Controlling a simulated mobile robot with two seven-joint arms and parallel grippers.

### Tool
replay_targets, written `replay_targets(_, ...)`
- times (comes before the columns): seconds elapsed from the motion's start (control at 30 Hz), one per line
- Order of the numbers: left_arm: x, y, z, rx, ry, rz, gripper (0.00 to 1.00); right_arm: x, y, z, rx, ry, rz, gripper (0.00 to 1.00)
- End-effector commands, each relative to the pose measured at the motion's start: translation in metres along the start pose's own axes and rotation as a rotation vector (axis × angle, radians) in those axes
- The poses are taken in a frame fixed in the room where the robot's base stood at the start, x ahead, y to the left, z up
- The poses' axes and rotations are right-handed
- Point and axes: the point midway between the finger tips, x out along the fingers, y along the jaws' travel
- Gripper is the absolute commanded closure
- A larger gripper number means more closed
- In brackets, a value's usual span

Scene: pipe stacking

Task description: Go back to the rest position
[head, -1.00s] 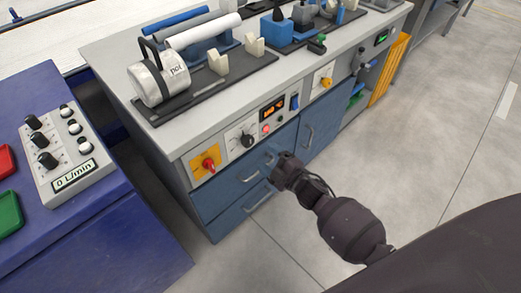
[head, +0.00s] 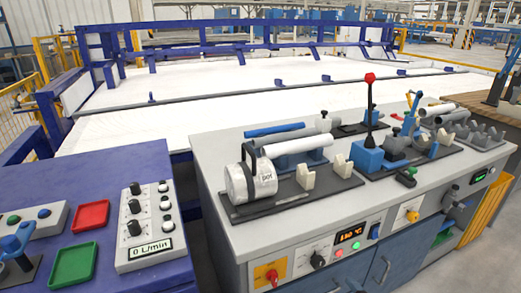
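Neither of my grippers shows clearly in the head view. More white and grey pipes (head: 437,111) lie on holders at the bench's right.
A blue table (head: 109,172) at left carries a control box (head: 148,227) reading 0 L/min, a red tray (head: 91,216) and a green tray (head: 74,265). A red-topped lever (head: 369,108) rises from the bench. A wide white surface (head: 230,84) with blue rails lies behind.

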Motion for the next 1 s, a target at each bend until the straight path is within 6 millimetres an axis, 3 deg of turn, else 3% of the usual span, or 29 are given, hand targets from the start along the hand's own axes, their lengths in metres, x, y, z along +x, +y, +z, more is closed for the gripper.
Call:
replay_targets(0.23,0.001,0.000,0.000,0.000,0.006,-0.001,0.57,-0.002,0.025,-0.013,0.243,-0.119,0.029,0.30)
replay_targets(0.47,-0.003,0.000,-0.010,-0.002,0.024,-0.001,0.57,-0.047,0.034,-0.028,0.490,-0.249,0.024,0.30)
replay_targets(0.67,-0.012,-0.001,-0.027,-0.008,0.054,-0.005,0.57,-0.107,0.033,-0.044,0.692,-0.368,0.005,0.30)
replay_targets(0.8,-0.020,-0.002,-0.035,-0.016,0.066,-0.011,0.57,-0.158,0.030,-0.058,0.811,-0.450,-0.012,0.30)
replay_targets(1.0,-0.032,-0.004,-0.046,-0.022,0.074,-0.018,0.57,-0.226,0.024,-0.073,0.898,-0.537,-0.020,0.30)
